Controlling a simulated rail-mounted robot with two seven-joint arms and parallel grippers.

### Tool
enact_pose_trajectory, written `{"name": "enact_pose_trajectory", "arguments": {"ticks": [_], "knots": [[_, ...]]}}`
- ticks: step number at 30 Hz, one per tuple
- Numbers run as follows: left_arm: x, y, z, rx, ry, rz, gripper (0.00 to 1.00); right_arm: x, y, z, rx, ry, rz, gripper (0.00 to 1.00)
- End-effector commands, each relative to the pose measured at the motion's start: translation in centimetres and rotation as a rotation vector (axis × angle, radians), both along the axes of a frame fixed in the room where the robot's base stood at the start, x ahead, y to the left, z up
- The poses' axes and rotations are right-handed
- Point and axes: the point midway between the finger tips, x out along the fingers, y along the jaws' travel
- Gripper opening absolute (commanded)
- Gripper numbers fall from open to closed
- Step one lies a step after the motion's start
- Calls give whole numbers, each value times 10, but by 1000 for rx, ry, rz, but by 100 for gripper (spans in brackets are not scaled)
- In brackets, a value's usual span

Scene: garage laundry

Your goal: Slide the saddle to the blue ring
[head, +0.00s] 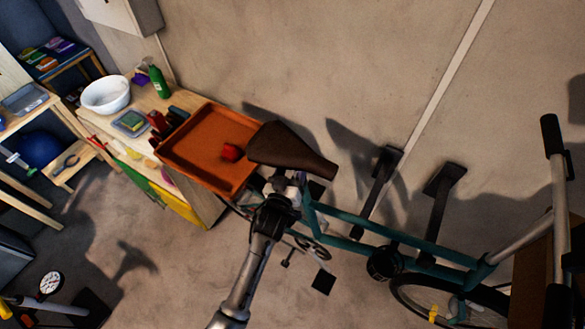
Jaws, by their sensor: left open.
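The dark brown saddle (290,148) sits at the top of the teal bicycle (385,233), its narrow nose pointing right. My left gripper (286,188) is open just below the saddle, close to the seat post. I cannot tell whether its fingers are around the post or touching it. The gripper and saddle hide most of the post, and I cannot make out a blue ring there. My right gripper is not in view.
An orange tray (208,150) holding a red object (231,151) is on the wooden bench behind the saddle. A white bowl (106,94) and a green bottle (159,81) stand farther left. Wall brackets (441,195) are behind the frame. The handlebar (558,180) rises at right.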

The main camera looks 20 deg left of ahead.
Motion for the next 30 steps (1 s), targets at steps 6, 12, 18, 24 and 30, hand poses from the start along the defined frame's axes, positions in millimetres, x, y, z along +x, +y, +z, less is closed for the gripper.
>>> {"name": "enact_pose_trajectory", "arguments": {"ticks": [6,12,18,24,30], "knots": [[9,1,0,0,-1,0,54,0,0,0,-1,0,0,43],[10,1,0,0,-1,0,54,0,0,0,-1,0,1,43],[9,1,0,0,0,0,42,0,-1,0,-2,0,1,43],[9,1,0,0,0,0,23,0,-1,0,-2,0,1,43],[9,1,0,0,0,0,4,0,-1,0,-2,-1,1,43]]}}
